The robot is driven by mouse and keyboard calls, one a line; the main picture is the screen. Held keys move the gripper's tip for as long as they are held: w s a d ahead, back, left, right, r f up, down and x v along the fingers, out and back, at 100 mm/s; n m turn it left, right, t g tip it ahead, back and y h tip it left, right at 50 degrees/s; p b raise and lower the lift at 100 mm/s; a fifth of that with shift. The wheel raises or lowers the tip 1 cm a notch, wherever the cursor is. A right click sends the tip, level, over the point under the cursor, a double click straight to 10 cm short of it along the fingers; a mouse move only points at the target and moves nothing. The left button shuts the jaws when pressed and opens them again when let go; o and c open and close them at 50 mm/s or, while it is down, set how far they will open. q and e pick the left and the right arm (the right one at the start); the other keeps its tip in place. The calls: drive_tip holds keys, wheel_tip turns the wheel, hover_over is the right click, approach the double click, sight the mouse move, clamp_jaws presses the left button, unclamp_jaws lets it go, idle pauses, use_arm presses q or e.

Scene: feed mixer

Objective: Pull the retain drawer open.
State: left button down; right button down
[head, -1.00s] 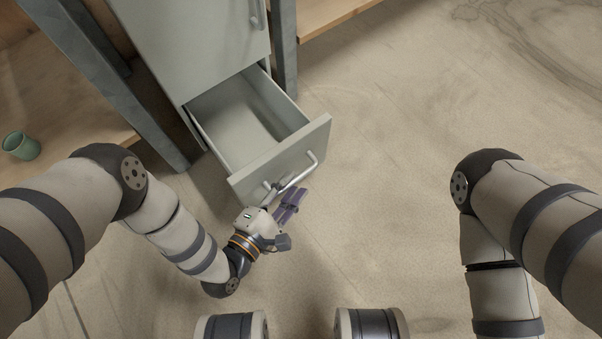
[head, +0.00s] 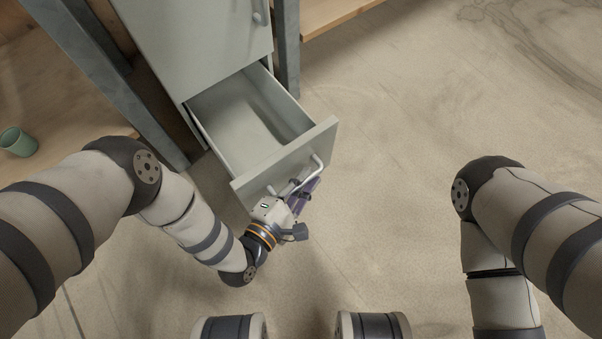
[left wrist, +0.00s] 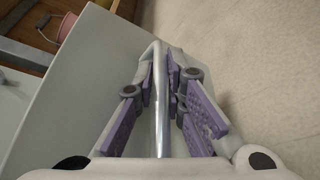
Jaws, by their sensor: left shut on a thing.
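The retain drawer (head: 285,158) is the low grey drawer of a cabinet, and it stands well out from the cabinet, its inside empty where I can see it. Its bar handle (head: 318,166) runs across the front face. My left gripper (head: 304,187) is at the handle. In the left wrist view the purple-padded fingers (left wrist: 161,85) lie on both sides of the metal bar (left wrist: 161,125) and are shut on it. The drawer front (left wrist: 85,85) fills the left of that view. My right gripper is outside the views.
The grey cabinet (head: 200,40) stands between metal posts (head: 287,55). A green cup (head: 18,142) sits on a wooden shelf at the left. A pink bucket (left wrist: 68,27) shows in the left wrist view. The floor right of the drawer is clear.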

use_arm(q)
drive_tip(key=s+d, duration=0.2)
drive_tip(key=s, duration=0.1)
drive_tip(key=shift+s+d, duration=0.25)
drive_tip(key=c, duration=1.7)
unclamp_jaws()
drive_tip(key=shift+o, duration=0.2)
wheel_tip(320, 180, up, 10)
